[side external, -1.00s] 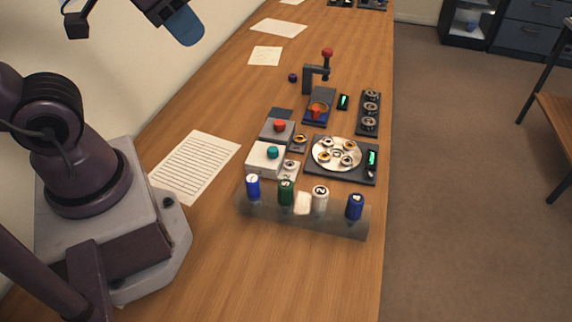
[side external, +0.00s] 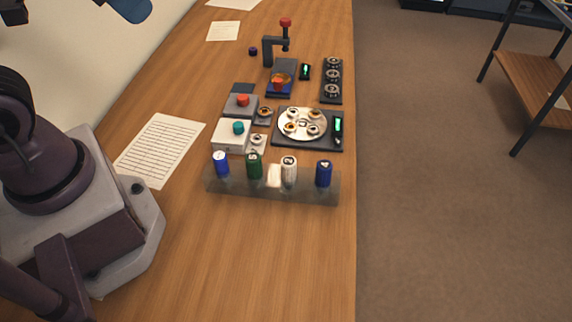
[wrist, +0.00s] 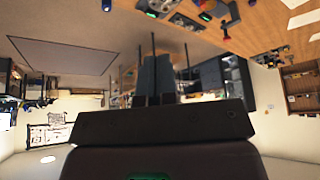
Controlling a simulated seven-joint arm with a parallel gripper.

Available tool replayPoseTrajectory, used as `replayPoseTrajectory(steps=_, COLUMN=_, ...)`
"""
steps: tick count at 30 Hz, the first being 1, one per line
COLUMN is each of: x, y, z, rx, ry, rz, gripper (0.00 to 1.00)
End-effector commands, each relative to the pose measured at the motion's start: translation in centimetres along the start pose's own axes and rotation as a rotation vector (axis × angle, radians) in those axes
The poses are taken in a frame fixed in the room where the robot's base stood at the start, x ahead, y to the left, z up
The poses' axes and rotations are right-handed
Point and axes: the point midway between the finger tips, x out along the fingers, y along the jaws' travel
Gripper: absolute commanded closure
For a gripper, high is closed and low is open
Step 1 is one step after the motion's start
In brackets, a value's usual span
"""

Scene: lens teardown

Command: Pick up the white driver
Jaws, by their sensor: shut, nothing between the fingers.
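The white driver (side external: 289,170), with a 2 on its cap, stands upright in a translucent grey rack (side external: 262,190) at the near side of the work area. A green driver (side external: 254,166) marked 3 is to its left and a dark blue driver (side external: 324,173) marked 4 to its right. A blue driver (side external: 221,163) marked 1 is at the left end. My gripper (wrist: 156,60) is shut and empty in the wrist view. In the side view only its blue-grey finger end (side external: 132,8) shows at the top left, well away from the rack.
Behind the rack are a white box with a teal button (side external: 230,135), a grey box with a red button (side external: 240,106) and a round white tray (side external: 290,122). A small press (side external: 270,52) stands farther back. A paper sheet (side external: 160,148) lies left. The wood in front is clear.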

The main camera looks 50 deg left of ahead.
Motion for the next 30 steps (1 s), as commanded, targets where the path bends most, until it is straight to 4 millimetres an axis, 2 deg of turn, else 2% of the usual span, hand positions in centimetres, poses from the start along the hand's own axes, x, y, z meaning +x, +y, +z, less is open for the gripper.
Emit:
replayPoseTrajectory(steps=11, x=0.0, y=0.0, z=0.0, rx=0.0, ry=0.0, rz=0.0, gripper=1.0)
replayPoseTrajectory(steps=12, x=0.0, y=0.0, z=0.0, rx=0.0, ry=0.0, rz=0.0, gripper=0.98)
replayPoseTrajectory(steps=20, x=0.0, y=0.0, z=0.0, rx=0.0, ry=0.0, rz=0.0, gripper=0.39)
replayPoseTrajectory(steps=30, x=0.46, y=0.44, z=0.1, rx=0.02, ry=-0.023, rz=0.01, gripper=0.39)
